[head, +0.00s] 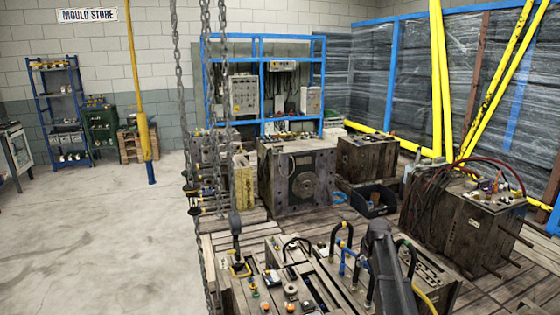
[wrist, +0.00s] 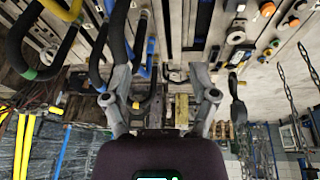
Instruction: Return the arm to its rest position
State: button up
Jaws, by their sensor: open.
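My gripper (wrist: 161,72) shows in the wrist view with its two grey fingers spread apart. Nothing is held between them. Beyond the fingers are wooden slats and a cluttered bench-like top carrying hoses and small parts. In the head view, a dark grey link of my arm (head: 388,272) rises from the bottom edge at lower right, in front of the cluttered mould top. I cannot make out the fingers in the head view.
Hanging chains (head: 207,120) drop close on the left of the worktop. Black hoop handles (head: 340,238) stand up beside my arm. A large mould block (head: 297,178) and a hose-draped block (head: 462,222) stand behind. Concrete floor (head: 95,235) at left is clear.

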jog(key=s+a+m+g, duration=0.1)
jog(key=s+a, duration=0.4)
jog(key=s, duration=0.5)
jog(key=s+a+m+g, duration=0.1)
jog(key=s+a, duration=0.4)
jog(key=s, duration=0.5)
jog(key=s+a+m+g, duration=0.1)
jog(key=s+a, duration=0.4)
jog(key=s, duration=0.6)
jog(key=shift+f, duration=0.15)
